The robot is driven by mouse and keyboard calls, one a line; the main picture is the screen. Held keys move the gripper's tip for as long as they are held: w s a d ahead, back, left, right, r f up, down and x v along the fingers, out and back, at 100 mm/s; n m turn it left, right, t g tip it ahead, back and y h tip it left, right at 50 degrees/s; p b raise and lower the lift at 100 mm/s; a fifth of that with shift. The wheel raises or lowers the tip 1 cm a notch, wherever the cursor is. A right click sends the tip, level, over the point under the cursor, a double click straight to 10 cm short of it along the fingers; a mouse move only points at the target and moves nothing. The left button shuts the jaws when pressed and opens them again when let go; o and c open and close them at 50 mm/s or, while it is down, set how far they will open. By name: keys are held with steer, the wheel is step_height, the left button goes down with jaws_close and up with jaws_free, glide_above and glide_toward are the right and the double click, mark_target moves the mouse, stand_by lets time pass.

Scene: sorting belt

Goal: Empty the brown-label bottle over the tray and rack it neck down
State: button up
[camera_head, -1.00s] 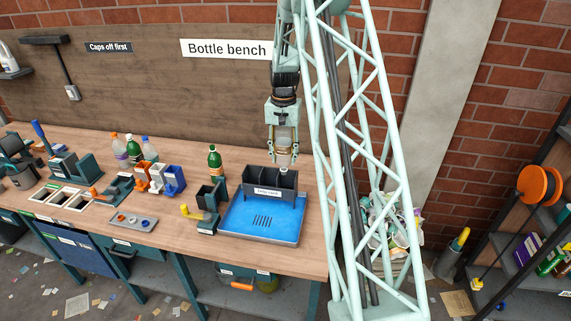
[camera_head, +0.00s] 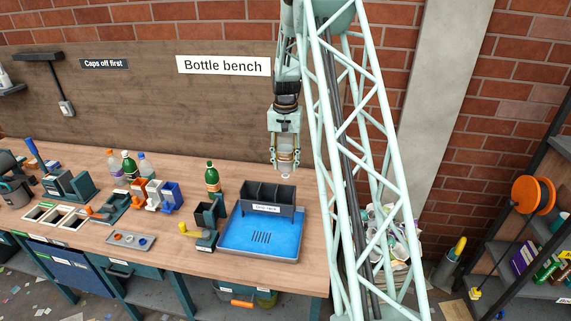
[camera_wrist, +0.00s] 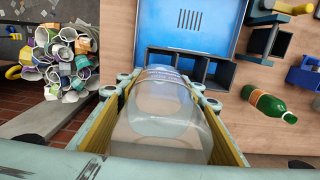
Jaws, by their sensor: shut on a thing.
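My gripper (camera_head: 285,160) is shut on a clear bottle (camera_head: 285,156), its jaws on either side of it. The bottle hangs with its narrow end and pale tip downward, and its label colour is not clear. In the wrist view the clear bottle (camera_wrist: 165,115) fills the space between the yellow-lined jaws, with a pale purplish band across it. The dark rack (camera_head: 290,211) with several compartments stands along the back of the blue tray (camera_head: 262,238). The bottle appears above and just behind the rack, apart from it. Its contents cannot be made out.
A green bottle (camera_head: 212,179) stands left of the rack, near a dark fixture with a yellow handle (camera_head: 190,230). My lattice column covers the bench's right end. A heap of containers (camera_wrist: 68,60) lies beyond the bench.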

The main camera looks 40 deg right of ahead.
steer(key=shift+f, duration=0.15)
steer(key=shift+f+b, duration=2.75)
steer(key=shift+f, duration=3.15)
steer(key=shift+s+a+f+b, duration=0.1)
steer(key=shift+s+f+b, duration=0.15)
steer(key=shift+f+b, duration=0.35)
steer(key=shift+o, duration=0.8)
steer(key=shift+s+a+f, duration=0.1)
steer(key=shift+f, duration=0.3)
steer(key=o, duration=0.4)
steer(key=shift+w+f+b, duration=0.2)
steer(key=shift+f+b, duration=0.1)
steer(key=shift+f, duration=0.55)
steer(key=shift+f+b, duration=0.65)
steer(key=shift+f, duration=0.25)
steer(key=shift+c, duration=0.2)
steer(key=shift+o, duration=1.2)
steer(key=shift+f+b, duration=0.35)
steer(key=shift+f, duration=0.5)
steer(key=shift+o, duration=0.2)
steer(key=shift+c, duration=0.2)
